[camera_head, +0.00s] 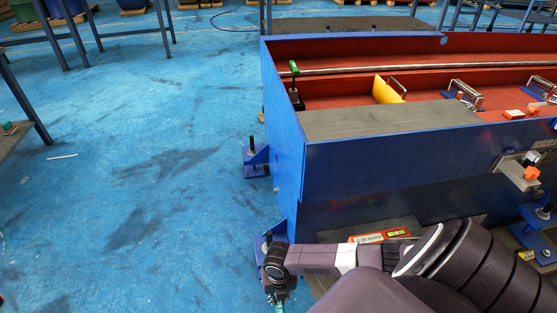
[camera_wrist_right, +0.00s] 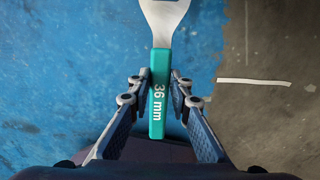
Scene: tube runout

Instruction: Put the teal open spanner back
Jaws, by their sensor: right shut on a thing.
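The teal open spanner (camera_wrist_right: 159,95) shows in the right wrist view, with a teal handle marked "36 mm" and a silver head (camera_wrist_right: 163,20) pointing to the top of the picture. The head is cut off by the frame edge. My right gripper (camera_wrist_right: 159,88) is shut on the handle, one finger on each side. In the head view my right gripper (camera_head: 278,293) is at the bottom middle, by the near left corner of the blue machine; only a small teal bit of the spanner (camera_head: 281,304) shows there. My left gripper is in neither view.
The blue machine frame (camera_head: 350,168) with a red inside fills the right, holding a steel rod (camera_head: 420,64) and a yellow piece (camera_head: 386,91). A red-orange level (camera_head: 382,236) lies beside my right arm. Blue floor (camera_head: 150,180) is open at left; a workbench edge (camera_head: 14,137) stands far left.

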